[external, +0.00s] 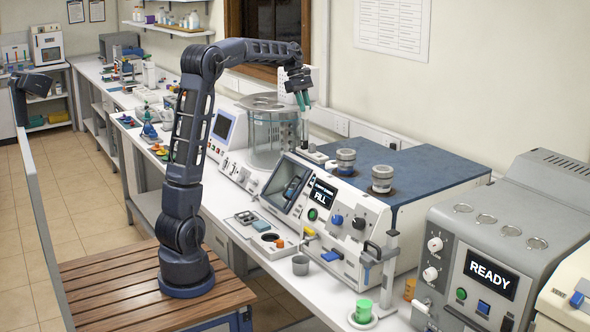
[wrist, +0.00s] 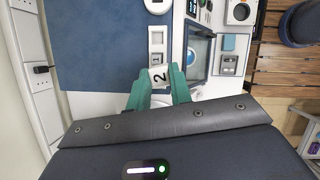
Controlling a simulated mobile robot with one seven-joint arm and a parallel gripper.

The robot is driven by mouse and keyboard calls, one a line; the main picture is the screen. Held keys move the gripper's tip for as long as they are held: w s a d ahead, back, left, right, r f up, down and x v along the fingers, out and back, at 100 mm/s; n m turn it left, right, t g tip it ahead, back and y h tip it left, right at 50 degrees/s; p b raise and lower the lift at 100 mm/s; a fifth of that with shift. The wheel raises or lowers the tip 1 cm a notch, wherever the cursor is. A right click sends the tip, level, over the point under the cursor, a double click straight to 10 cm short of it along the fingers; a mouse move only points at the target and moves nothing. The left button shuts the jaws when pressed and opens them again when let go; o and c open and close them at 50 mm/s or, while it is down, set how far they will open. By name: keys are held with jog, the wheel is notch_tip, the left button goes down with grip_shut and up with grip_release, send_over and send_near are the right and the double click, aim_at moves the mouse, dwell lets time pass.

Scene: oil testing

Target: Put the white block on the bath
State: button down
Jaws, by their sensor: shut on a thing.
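My gripper (external: 303,101), with green fingers, is raised above the bench just right of the bath. In the wrist view, my gripper (wrist: 158,90) is shut on a white block (wrist: 159,77) marked with a "2". The bath (external: 277,140) is a clear glass cylinder with a round metal lid (external: 264,102), standing on the bench against the wall.
A blue-topped instrument (external: 425,165) with two metal cups and a "FILL" screen (external: 322,194) stands right of the bath. A grey "READY" instrument (external: 490,272) is farther right. A monitor unit (external: 227,130) adjoins the bath.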

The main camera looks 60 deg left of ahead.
jog(key=s+a+f+n+t+y, duration=0.3)
jog(key=s+a+f+n, duration=0.8)
jog(key=s+a+f, duration=0.9)
jog(key=f, duration=0.6)
jog(key=s+f, duration=0.1)
jog(key=f, duration=0.4)
jog(key=s+a+f, duration=0.1)
jog(key=f, duration=0.5)
jog(key=shift+s+f, duration=0.25)
jog(key=shift+f, duration=0.1)
jog(key=shift+f, duration=0.15)
jog(key=c, duration=1.5)
grip_release()
jog(key=shift+o, duration=1.2)
